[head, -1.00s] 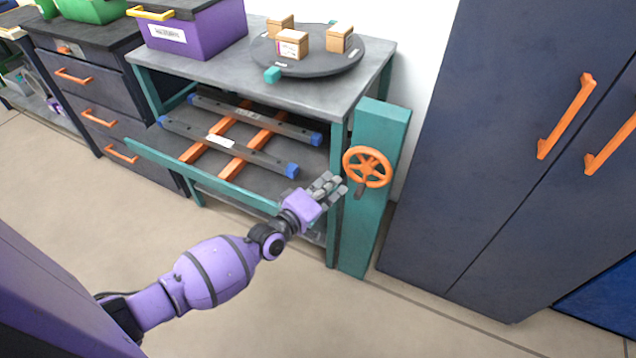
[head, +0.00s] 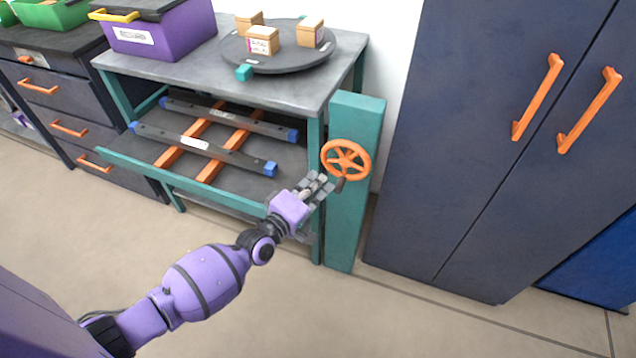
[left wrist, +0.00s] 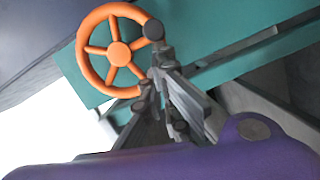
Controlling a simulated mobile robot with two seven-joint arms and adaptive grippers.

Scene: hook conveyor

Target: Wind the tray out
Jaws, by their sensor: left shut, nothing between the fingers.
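An orange handwheel (head: 346,160) with spokes is mounted on a teal post (head: 347,215) at the right of the workbench. It also shows in the left wrist view (left wrist: 119,53), with a dark round knob (left wrist: 154,29) on its rim. The tray (head: 225,175) with a teal front edge sits under the bench top and bears a frame of dark bars and orange crosspieces. My left gripper (head: 324,186) is shut and empty, at the lower left of the wheel. Its fingertips are close to the rim; I cannot tell whether they touch. My right gripper is not in view.
A grey bench top (head: 190,62) holds a dark turntable (head: 290,58) with small boxes and a purple bin (head: 165,32). A dark cabinet (head: 450,150) with orange handles stands at the right. Drawers (head: 60,110) stand at the left. The floor in front is clear.

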